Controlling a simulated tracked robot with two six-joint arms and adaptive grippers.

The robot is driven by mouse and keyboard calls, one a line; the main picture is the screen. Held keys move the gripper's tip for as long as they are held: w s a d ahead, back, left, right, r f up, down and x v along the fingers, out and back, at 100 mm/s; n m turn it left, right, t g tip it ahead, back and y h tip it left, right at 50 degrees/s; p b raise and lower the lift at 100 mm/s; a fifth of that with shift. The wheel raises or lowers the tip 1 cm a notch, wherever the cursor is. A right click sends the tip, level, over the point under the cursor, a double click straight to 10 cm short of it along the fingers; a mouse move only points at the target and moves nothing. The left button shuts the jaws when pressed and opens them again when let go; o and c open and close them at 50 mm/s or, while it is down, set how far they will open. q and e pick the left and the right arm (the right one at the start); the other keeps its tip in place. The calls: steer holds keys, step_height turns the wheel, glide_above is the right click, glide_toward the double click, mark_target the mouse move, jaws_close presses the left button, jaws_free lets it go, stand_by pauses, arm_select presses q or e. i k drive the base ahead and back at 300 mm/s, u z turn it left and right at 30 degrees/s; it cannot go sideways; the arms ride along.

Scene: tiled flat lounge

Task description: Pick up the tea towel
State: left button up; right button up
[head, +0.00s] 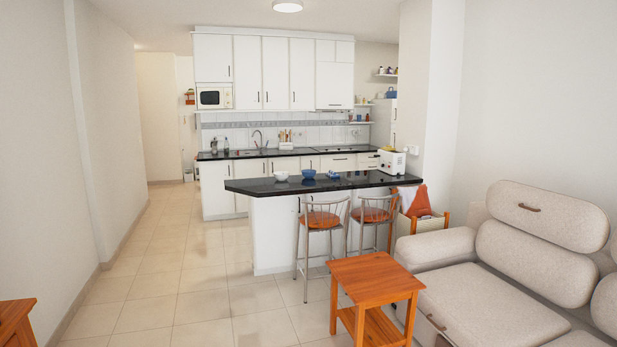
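An orange-red cloth (415,201), which may be the tea towel, shows at the right end of the kitchen counter, above a light box or basket (423,224) with wooden edges. I cannot tell whether it hangs from the counter or rests in the basket. A small blue item (333,174) lies on the black counter top; it is too small to tell what it is. Neither of my grippers is in view.
The black-topped counter (260,187) holds bowls and a white toaster (391,162). Two bar stools (321,218) stand before it. A wooden side table (374,280) and a beige sofa (480,295) fill the right. The tiled floor (170,270) at left is clear.

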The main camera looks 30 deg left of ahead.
mark_target(333, 173)
steer(key=z, duration=1.1)
steer(key=i, duration=0.15)
steer(key=u, duration=2.95)
steer(key=i, duration=7.55)
steer(key=z, duration=0.05)
